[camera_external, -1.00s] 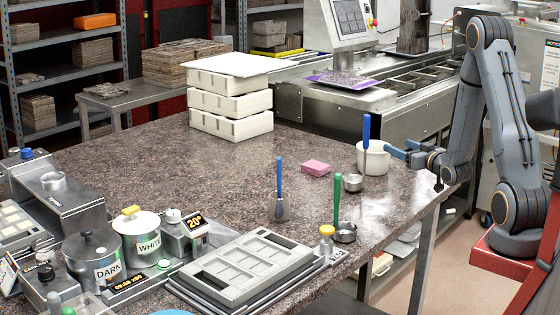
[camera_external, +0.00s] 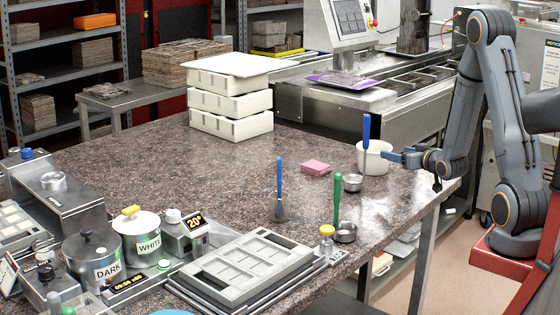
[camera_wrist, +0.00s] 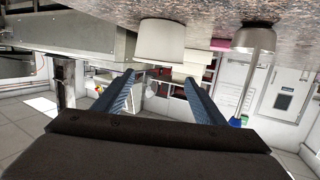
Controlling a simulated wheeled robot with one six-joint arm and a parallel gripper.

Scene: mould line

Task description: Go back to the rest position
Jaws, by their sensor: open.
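My gripper (camera_external: 392,156) is at the right edge of the stone-topped table, its blue fingers pointing left. In the wrist view my gripper (camera_wrist: 160,95) has its two fingers spread apart with nothing between them. A white cup (camera_external: 374,160) with a blue-handled tool (camera_external: 366,128) stands just beyond the fingertips in the external view. In the wrist view, which looks upside down, the white cup (camera_wrist: 161,40) is ahead of the fingers. Whether a finger touches the cup is hard to tell.
The table (camera_external: 150,170) holds a small metal cup (camera_external: 352,184), a green-handled tool (camera_external: 337,200), a pink block (camera_external: 316,167) and a grey mould (camera_external: 240,268). White stacked trays (camera_external: 230,100) stand at the back.

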